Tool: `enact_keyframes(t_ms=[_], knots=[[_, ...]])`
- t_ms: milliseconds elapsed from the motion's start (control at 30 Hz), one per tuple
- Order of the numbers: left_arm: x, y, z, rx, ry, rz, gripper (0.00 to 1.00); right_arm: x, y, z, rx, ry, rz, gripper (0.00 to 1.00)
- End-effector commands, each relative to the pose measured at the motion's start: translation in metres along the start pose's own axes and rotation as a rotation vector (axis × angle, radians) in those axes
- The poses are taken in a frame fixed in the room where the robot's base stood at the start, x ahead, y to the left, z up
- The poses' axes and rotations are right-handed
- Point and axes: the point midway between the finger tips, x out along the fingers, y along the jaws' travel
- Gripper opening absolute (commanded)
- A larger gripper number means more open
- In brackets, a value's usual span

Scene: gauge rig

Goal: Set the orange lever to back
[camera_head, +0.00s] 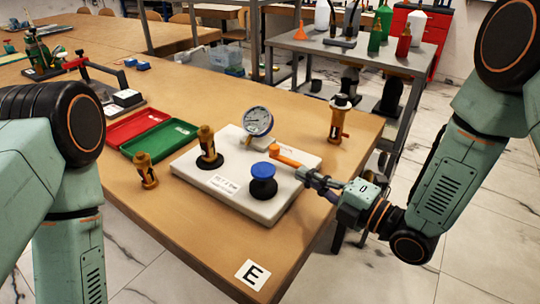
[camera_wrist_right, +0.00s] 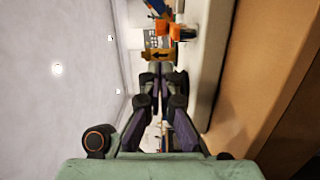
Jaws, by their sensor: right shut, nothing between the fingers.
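The orange lever (camera_head: 286,157) is on the white rig base (camera_head: 238,203), right of the round dial gauge (camera_head: 258,121) and behind the blue-topped knob (camera_head: 263,171). Its arm slants from a rounded orange end near the gauge toward my right gripper. My right gripper (camera_head: 303,172) is shut and empty, its tips close to the lever's near right end; I cannot tell whether they touch. In the right wrist view, the shut fingers (camera_wrist_right: 157,80) point at orange and brown parts whose identity is unclear. My left arm shows at the left, but its gripper is out of view.
A brass valve (camera_head: 207,147) stands on the base, and another brass fitting (camera_head: 147,171) stands on the table to its left. A further brass fitting (camera_head: 338,121) stands behind right. Red (camera_head: 138,125) and green (camera_head: 160,140) trays lie behind left. The table's right edge is near.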

Motion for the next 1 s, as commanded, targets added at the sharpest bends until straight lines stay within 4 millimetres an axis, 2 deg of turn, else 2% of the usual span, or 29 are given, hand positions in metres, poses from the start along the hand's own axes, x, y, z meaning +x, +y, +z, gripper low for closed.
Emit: enact_keyframes(t_ms=[267, 733, 1000], knots=[[0.002, 0.0, 0.0, 0.0, 0.0, 0.0, 0.0, 0.007, -0.001, 0.0, -0.003, 0.002, -0.001, 0.0], [0.017, 0.0, 0.0, 0.0, 0.0, 0.0, 0.0, 0.081, -0.001, -0.002, -0.004, 0.004, 0.0, 0.0], [0.02, 0.0, 0.0, 0.0, 0.0, 0.0, 0.0, 0.101, -0.001, -0.001, 0.0, 0.001, -0.001, 0.0]])
